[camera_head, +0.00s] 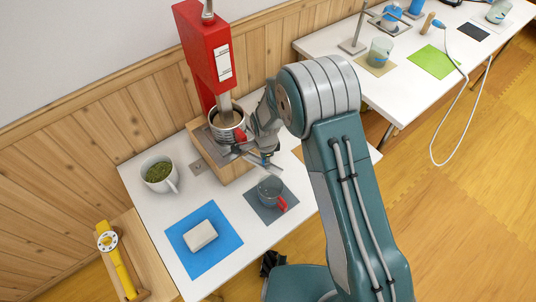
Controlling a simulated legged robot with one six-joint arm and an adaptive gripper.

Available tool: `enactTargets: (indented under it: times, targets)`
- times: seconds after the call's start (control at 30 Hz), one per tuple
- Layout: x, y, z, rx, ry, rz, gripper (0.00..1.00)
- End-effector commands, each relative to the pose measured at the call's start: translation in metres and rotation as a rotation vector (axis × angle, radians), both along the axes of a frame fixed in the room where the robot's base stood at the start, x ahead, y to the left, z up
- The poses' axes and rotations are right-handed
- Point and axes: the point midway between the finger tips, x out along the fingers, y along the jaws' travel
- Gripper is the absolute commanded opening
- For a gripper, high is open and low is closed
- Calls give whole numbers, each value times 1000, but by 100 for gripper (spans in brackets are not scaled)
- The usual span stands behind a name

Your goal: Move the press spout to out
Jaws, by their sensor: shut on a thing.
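The red press (203,50) stands at the back of the near white table, with a metal cylinder (224,125) under its column on a wooden base. A small red part (240,134) shows at the right front of the cylinder, beside my gripper. My gripper (256,156) is at the front right of the cylinder, low over the wooden base. It is shut on the press spout, though its fingers and wrist hide most of the spout, so I cannot tell the spout's exact position.
A white mug of green stuff (159,173) and a white block (200,235) on a blue mat (182,237) are left. Another table (315,45) stands behind right.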

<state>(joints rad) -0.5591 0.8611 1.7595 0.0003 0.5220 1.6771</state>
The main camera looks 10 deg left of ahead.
Motion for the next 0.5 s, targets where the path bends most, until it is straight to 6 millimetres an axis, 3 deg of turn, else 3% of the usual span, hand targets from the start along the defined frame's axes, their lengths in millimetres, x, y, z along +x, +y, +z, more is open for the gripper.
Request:
enactTargets:
  times: [0.5]
  targets:
    - [-22, 12, -2, 0, 0, -321, 0]
